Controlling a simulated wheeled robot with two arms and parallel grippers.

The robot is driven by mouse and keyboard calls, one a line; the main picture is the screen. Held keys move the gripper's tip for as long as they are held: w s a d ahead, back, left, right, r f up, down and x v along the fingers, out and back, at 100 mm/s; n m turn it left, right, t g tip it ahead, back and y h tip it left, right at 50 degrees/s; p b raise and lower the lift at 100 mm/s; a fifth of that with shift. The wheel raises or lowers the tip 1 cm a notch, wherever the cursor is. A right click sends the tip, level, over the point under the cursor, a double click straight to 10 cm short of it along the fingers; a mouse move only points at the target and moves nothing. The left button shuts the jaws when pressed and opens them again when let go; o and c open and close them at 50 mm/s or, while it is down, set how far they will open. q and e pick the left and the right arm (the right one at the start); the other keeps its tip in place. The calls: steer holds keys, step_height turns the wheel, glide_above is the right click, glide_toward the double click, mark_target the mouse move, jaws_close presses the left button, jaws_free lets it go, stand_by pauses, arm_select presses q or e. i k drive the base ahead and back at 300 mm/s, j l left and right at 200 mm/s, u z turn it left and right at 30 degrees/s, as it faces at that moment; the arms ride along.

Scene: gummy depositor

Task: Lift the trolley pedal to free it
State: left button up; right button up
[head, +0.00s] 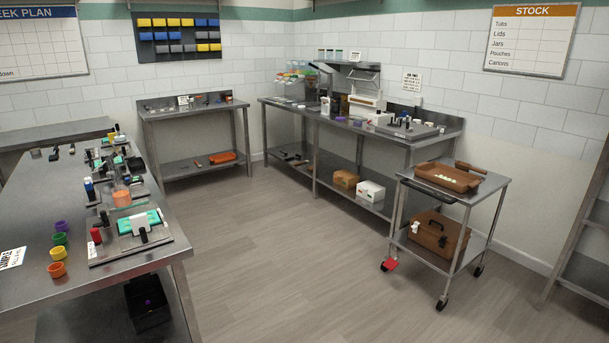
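The trolley (402,220) stands at the right of the head view, a two-shelf metal cart on dark castors. A red pedal (389,265) sits low at its front left castor, close to the floor. It looks tilted, but its exact position is too small to tell. The top shelf holds a brown tray (447,177) with small pale pieces in it. The lower shelf holds a brown case (437,232). Neither of my grippers is in view.
A long steel bench (335,121) runs along the back wall, left of the trolley. A steel table (30,245) with coloured cups and fixtures fills the left side. A shelf rack (585,225) stands at far right. The grey floor (280,260) between is clear.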

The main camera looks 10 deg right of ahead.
mark_target(390, 264)
steer(key=i+l+z, duration=0.15)
steer(key=i+z, duration=0.35)
steer(key=i, duration=0.3)
steer(key=i+j+z, duration=0.15)
steer(key=i+z, duration=0.35)
steer(key=i, duration=0.3)
steer(key=i+l+u, duration=0.3)
steer(key=i+l, duration=0.2)
steer(key=i+l+u, duration=0.35)
steer(key=i+l, duration=0.25)
steer(key=i+l+u, duration=0.4)
steer(key=i+l, duration=0.15)
steer(key=l, duration=0.25)
steer(key=i+l+u, duration=0.2)
steer(key=l, duration=0.25)
steer(key=i, duration=0.05)
